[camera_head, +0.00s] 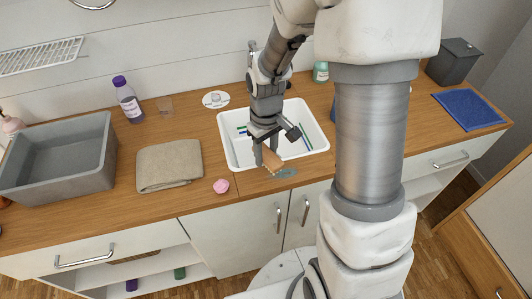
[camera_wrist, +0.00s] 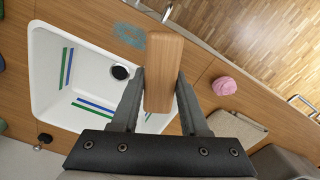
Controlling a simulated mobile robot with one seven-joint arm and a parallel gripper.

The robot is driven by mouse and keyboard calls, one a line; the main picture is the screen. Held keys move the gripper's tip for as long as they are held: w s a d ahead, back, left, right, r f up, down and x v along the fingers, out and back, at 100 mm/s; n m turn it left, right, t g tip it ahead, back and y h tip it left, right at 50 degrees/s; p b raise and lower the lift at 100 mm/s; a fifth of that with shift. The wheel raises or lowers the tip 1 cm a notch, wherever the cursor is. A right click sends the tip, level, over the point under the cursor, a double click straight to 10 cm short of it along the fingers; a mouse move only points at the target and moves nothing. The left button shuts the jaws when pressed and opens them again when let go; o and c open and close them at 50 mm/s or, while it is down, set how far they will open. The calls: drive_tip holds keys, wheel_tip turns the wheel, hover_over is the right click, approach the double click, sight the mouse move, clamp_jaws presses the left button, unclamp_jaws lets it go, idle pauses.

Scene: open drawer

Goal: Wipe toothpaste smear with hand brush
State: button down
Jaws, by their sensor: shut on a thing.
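My gripper (camera_head: 267,154) is shut on a wooden hand brush (camera_head: 273,161), above the front edge of the counter by the sink. In the wrist view the brush's wooden back (camera_wrist: 165,70) lies between the two fingers (camera_wrist: 161,88); its bristles are mostly hidden. The toothpaste smear (camera_head: 286,173) is a flat grey-green patch on the wood in front of the sink, just right of the brush in the head view. In the wrist view the smear (camera_wrist: 130,36) lies left of the brush's far end. I cannot tell whether the brush touches the counter.
A pink round thing (camera_head: 221,186) and a folded beige towel (camera_head: 168,165) lie to the left. A grey basin (camera_head: 60,165) stands far left. A blue mat (camera_head: 468,109) lies far right.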

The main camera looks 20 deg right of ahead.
drive_tip(key=shift+r, duration=0.1)
drive_tip(key=shift+r+p, duration=1.3)
drive_tip(key=shift+r, duration=0.2)
drive_tip(key=shift+f, duration=0.1)
drive_tip(key=shift+w+d+f, duration=0.1)
drive_tip(key=shift+w+f, duration=0.05)
drive_tip(key=shift+f, duration=0.1)
